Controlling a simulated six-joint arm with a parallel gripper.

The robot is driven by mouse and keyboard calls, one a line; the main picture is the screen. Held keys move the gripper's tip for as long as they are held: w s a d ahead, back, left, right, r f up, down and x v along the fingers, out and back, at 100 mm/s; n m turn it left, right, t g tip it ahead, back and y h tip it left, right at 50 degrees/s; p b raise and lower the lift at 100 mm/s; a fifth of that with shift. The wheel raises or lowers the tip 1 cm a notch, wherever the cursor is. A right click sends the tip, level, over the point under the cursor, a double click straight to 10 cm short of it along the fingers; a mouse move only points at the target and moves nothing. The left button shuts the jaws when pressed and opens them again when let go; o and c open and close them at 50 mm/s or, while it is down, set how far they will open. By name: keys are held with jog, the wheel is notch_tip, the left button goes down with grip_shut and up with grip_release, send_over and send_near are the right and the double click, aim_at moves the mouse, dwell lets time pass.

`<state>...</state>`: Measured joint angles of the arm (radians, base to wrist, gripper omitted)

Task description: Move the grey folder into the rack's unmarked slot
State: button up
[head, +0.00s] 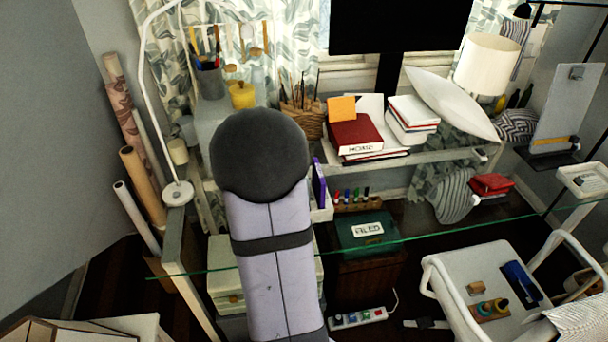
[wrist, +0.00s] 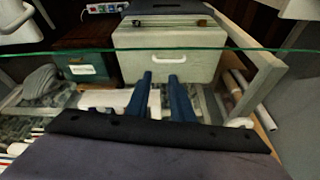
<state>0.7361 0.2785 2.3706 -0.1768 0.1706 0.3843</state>
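My gripper (wrist: 160,80) shows in the wrist view as two blue fingers with a gap between them. It is open, and I see nothing held. A pale surface shows between and behind the fingers. In the head view my own arm hides the gripper. A purple upright item (head: 318,183), possibly a folder, stands just right of my arm. A white holder (head: 321,212), perhaps part of the rack, shows below it, mostly hidden by the arm. I cannot make out the grey folder or the unmarked slot in either view.
A glass edge (head: 420,236) crosses the view. A green box (head: 366,233) labelled "FILED" and several upright markers (head: 358,200) are right of my arm. Red books (head: 355,135) lie on the shelf behind. A pale handled box (wrist: 170,55) shows ahead.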

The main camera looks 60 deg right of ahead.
jog(key=w+d+r+m+t+h+b, duration=0.1)
jog(key=w+d+r+t+h, duration=0.1)
jog(key=w+d+r, duration=0.35)
jog(key=w+d+r+m+t+h+b, duration=0.1)
jog(key=w+d+r+m+t+h, duration=0.1)
jog(key=d+r, duration=0.55)
jog(key=s+d+f+n+g+y+p, duration=0.1)
jog(key=d, duration=0.1)
jog(key=s+d+f+n+g+y+p, duration=0.1)
jog(key=s+d+f, duration=0.1)
jog(key=d, duration=0.1)
jog(key=s+d+f+n+g+p, duration=0.1)
jog(key=d+f+n+p, duration=0.1)
jog(key=shift+s+d+f+y, duration=0.15)
jog(key=shift+s+d+y, duration=0.2)
jog(key=shift+y, duration=0.05)
jog(key=shift+s+a+f+n+y, duration=0.15)
jog(key=shift+a+f+n+y, duration=0.25)
jog(key=shift+f, duration=0.15)
jog(key=shift+p+x, duration=0.65)
jog(key=shift+x, duration=0.45)
jog(key=shift+d, duration=0.1)
